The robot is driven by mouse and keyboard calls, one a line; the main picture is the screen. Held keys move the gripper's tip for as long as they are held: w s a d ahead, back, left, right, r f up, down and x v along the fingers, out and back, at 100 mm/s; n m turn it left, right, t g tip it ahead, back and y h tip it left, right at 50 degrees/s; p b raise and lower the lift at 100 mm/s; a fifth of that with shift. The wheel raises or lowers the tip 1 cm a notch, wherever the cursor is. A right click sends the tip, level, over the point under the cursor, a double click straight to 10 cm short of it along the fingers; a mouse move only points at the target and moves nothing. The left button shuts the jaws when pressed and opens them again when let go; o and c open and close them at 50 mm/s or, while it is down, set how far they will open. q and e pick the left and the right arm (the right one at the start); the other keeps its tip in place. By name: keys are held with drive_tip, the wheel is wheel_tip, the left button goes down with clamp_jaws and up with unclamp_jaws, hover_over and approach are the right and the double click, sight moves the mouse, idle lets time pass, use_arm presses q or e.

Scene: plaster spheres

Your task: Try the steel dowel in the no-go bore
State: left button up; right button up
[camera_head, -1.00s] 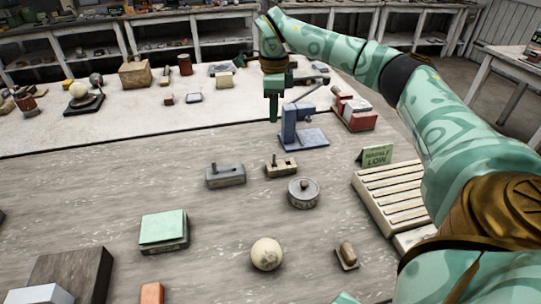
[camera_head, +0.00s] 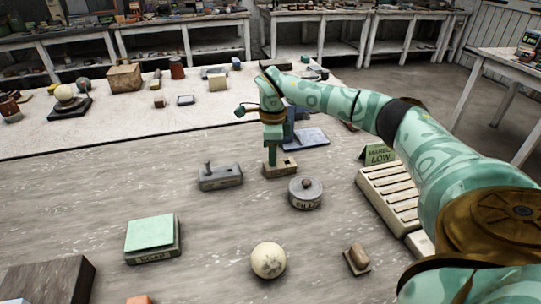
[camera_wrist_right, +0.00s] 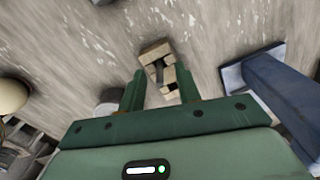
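My right gripper (camera_head: 272,163) points down over the tan block (camera_head: 284,171) in the head view and partly hides it. In the right wrist view, the fingers of this gripper (camera_wrist_right: 160,78) are apart, with the tan block (camera_wrist_right: 157,52) in line with the gap. A dark upright pin (camera_wrist_right: 159,73), perhaps the steel dowel, shows at this block between the fingers. A grey block (camera_head: 222,179) with its own upright peg (camera_head: 207,167) stands to the left. I cannot read which block has the no-go bore. My left gripper is not in view.
A blue stand (camera_head: 308,138) is close behind the gripper; it also shows in the wrist view (camera_wrist_right: 285,95). A round lidded grey pot (camera_head: 306,194) stands just in front. A slotted cream rack (camera_head: 388,194) lies right, a pale ball (camera_head: 268,260) nearer.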

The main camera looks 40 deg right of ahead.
drive_tip(key=shift+f, duration=0.45)
drive_tip(key=shift+r, duration=0.15)
clamp_jaws()
drive_tip(key=shift+r, duration=0.1)
